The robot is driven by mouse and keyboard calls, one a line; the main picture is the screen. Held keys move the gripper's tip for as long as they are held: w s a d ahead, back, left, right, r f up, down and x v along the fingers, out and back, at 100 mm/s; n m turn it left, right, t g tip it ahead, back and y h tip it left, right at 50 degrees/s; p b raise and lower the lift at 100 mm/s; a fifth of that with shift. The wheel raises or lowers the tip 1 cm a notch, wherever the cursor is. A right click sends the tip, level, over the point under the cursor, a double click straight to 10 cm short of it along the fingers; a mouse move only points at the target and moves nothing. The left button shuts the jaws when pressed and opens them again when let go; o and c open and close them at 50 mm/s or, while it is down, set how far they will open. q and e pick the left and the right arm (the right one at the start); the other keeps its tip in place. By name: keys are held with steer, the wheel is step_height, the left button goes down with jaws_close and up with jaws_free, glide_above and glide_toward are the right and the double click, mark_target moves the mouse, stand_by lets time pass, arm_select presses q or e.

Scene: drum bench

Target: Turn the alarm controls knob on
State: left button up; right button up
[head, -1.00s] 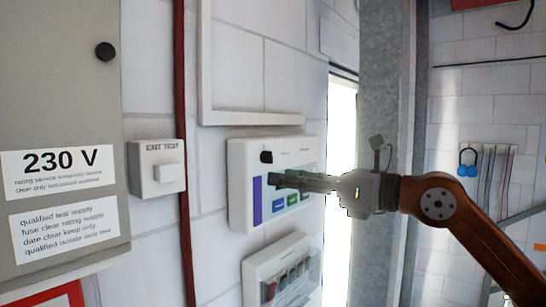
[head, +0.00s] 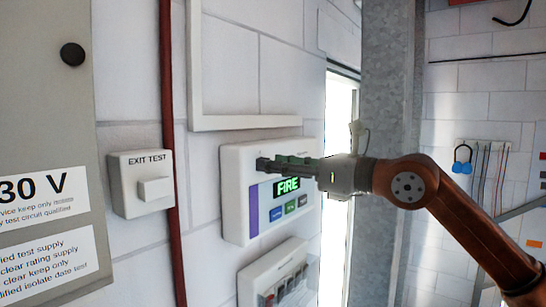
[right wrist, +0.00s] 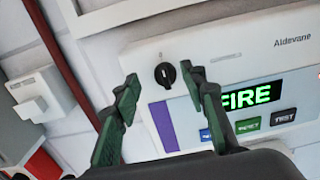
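The white alarm panel (head: 236,190) is on the wall, with a green lit FIRE display (head: 287,187) and a row of buttons below it. Its black knob (right wrist: 165,74) shows in the right wrist view at the panel's upper left, its pale mark pointing roughly up. In the head view the knob is hidden behind my right gripper (head: 264,164). In the right wrist view that gripper (right wrist: 162,82) is open, with one fingertip on each side of the knob and visible gaps between. I cannot tell how deep the fingertips reach. My left gripper is not in view.
An EXIT TEST box (head: 130,198) and a dark red pipe (head: 173,150) are left of the panel. A second white box (head: 252,279) with switches is below it. A grey metal column (head: 385,130) stands to the right. A white frame (head: 240,123) is above.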

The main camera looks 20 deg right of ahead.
steer(key=shift+w+a+f, duration=0.15)
steer(key=shift+w+a, duration=0.15)
steer(key=shift+w, duration=0.4)
steer(key=shift+w+a, duration=0.1)
steer(key=shift+w, duration=0.05)
steer(key=shift+c, duration=0.8)
steer(key=shift+w+f, duration=0.1)
steer(key=shift+w, duration=0.1)
steer(key=shift+c, duration=1.6)
steer(key=shift+s, duration=0.15)
steer(key=c, duration=0.3)
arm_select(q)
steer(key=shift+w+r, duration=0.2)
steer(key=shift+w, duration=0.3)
arm_select(e)
jaws_close()
